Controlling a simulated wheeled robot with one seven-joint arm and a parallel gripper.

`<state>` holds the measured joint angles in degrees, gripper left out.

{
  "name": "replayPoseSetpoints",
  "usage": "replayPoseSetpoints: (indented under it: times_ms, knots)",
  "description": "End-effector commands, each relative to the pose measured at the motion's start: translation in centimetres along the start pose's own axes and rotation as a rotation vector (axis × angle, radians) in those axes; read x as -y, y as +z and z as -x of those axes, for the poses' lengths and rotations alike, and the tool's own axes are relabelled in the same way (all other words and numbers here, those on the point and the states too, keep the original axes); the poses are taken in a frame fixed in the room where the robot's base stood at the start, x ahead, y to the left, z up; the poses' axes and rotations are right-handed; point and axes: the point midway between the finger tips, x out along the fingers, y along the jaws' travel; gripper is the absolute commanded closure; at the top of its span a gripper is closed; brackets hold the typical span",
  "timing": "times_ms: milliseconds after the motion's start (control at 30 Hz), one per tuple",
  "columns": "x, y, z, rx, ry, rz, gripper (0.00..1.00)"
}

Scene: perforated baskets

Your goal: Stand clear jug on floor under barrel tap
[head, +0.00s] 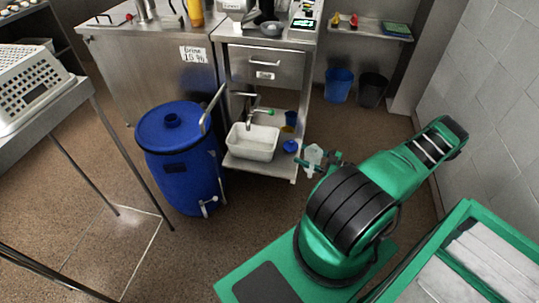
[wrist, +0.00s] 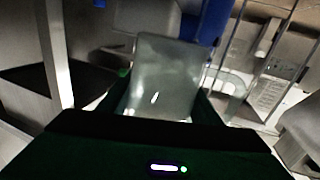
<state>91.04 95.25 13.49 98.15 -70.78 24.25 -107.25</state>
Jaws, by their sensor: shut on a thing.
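The clear jug (head: 313,153) is held off the floor in front of the steel unit's right leg. My gripper (head: 317,164) is shut on it. In the wrist view the jug (wrist: 165,75) fills the space between the dark green fingers, with its handle (wrist: 228,82) to the right. The blue barrel (head: 172,170) stands on the floor to the left, well apart from the jug. Its tap (head: 208,205) is low on the barrel's right front side. The floor under the tap looks bare.
A steel unit (head: 265,63) stands behind, with a white basin (head: 252,142) on its low shelf. Blue (head: 338,85) and black (head: 371,90) bins stand at the back. A perforated basket (head: 33,80) sits on a left table. Floor between barrel and my base is clear.

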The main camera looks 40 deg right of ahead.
Motion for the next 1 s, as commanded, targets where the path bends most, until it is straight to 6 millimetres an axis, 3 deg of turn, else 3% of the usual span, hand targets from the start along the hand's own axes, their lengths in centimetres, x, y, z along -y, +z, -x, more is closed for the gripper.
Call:
replayPoseSetpoints:
  times_ms: [200, 400, 667, 1000]
  knots:
    - [0.2, 2.2, -4.5, -0.003, -0.001, -0.001, 0.65]
    - [0.2, 3.9, -7.8, -0.002, -0.001, 0.0, 0.65]
    - [0.2, 4.7, -9.3, -0.001, 0.001, 0.001, 0.65]
    - [0.3, 7.1, -12.8, -0.002, 0.001, 0.0, 0.65]
